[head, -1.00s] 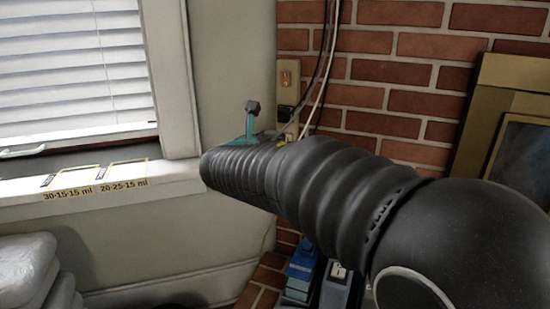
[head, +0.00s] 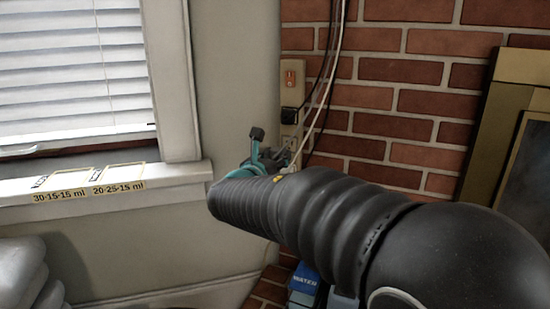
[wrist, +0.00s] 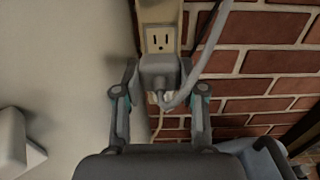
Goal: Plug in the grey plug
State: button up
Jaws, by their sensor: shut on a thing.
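The grey plug (wrist: 158,74) is held between the fingers of my gripper (wrist: 160,82) in the wrist view, with a light grey cord bending from it and rising to the right. Just above it in the picture is a beige outlet strip (wrist: 143,14) with an open socket (wrist: 160,40). Whether the plug touches the strip cannot be told. In the head view my gripper (head: 272,155) is at the lower end of the outlet strip (head: 291,68), by the brick corner. The plug is hard to make out there, and my arm hides what lies behind.
A black plug (head: 289,115) sits on the strip above my gripper, with a dark cable running up the brick wall (head: 410,105). The window sill (head: 110,185) is to the left. Blue boxes (head: 303,285) stand below my arm. A gold frame (head: 490,140) leans at right.

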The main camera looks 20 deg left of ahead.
aim_at(289, 144)
jog(key=shift+w+d+p, duration=0.2)
jog(key=shift+w+p, duration=0.05)
jog(key=shift+w, duration=1.05)
jog(key=shift+w+d+p, duration=0.2)
jog(key=shift+w, duration=1.1)
jog(key=shift+w, duration=0.55)
dwell(0.5)
jog(key=o, duration=1.1)
jog(key=shift+o, duration=0.2)
jog(key=s, duration=0.4)
jog(key=s+a, duration=0.1)
jog(key=s, duration=0.7)
jog(key=shift+a, duration=0.25)
